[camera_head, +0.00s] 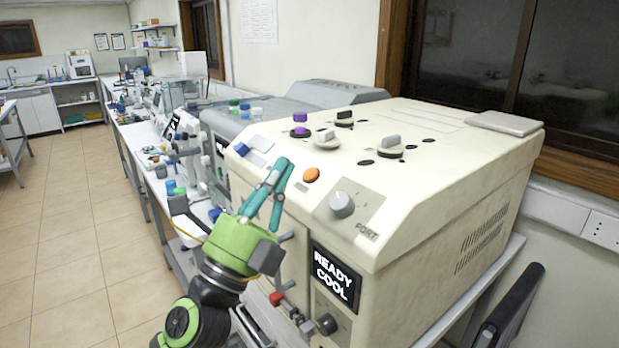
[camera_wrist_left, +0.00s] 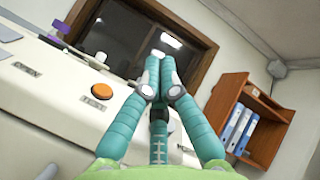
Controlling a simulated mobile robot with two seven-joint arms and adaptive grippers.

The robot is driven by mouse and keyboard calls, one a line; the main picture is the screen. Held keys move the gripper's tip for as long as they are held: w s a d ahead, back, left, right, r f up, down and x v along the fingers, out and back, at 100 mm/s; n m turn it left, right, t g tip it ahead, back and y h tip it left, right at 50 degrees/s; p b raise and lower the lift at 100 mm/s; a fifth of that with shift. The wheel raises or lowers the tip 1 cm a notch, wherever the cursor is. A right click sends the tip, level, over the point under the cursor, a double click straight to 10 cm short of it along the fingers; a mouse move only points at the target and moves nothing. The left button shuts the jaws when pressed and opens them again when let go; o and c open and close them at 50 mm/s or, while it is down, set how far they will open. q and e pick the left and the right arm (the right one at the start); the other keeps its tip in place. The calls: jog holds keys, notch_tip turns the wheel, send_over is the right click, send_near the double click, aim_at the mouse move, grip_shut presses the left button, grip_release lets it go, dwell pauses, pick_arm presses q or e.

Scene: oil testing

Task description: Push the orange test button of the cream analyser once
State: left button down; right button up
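The cream analyser (camera_head: 465,165) fills the right half of the head view. Its orange test button (camera_head: 311,174) is a round cap on the sloped front edge of the top. The button also shows in the left wrist view (camera_wrist_left: 101,90), left of the fingers and uncovered. My left gripper (camera_head: 284,170) has teal fingers on a green body. Its fingers point up in front of the analyser, just left of the button in the picture, and look apart from it. In the left wrist view the fingertips meet with nothing between them. My right gripper is not in view.
A grey knob (camera_head: 342,204) sits right of the button, above a display (camera_head: 335,275) reading "READY COOL". Raised knobs, one with a purple cap (camera_head: 300,120), stand on the top. A grey machine (camera_head: 228,122) stands behind. Open floor (camera_head: 75,220) lies to the left.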

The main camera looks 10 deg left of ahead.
aim_at(310, 174)
pick_arm(q)
jog(key=s+d+r+m+g+h, duration=0.2)
jog(key=d+m+g+h, duration=0.45)
jog(key=m, duration=0.75)
jog(key=s+d+r+m+g+h, duration=0.25)
jog(key=m+g, duration=0.65)
jog(key=m, duration=0.5)
jog(key=w+a+r+m+t+y, duration=0.1)
jog(key=w+a+m+t+y, duration=0.2)
jog(key=w+a+t+y, duration=0.2)
jog(key=w+a+y, duration=0.3)
jog(key=a+y, duration=0.3)
jog(key=a, duration=0.1)
jog(key=shift+w+r+y, duration=0.25)
jog(key=shift+r+y, duration=0.05)
jog(key=shift+y, duration=0.1)
jog(key=shift+f, duration=0.15)
jog(key=w+d+f+b, duration=0.1)
jog(key=f, duration=0.1)
jog(key=w+f+b, duration=0.1)
jog(key=f, duration=0.1)
jog(key=w+d+f, duration=0.1)
jog(key=f, duration=0.1)
jog(key=shift+w+d+b, duration=0.1)
jog(key=shift+d+b, duration=0.2)
jog(key=shift+b, duration=0.1)
jog(key=shift+w+d+f+b, duration=0.25)
jog(key=shift+w+f+b, duration=0.15)
jog(key=shift+f, duration=0.1)
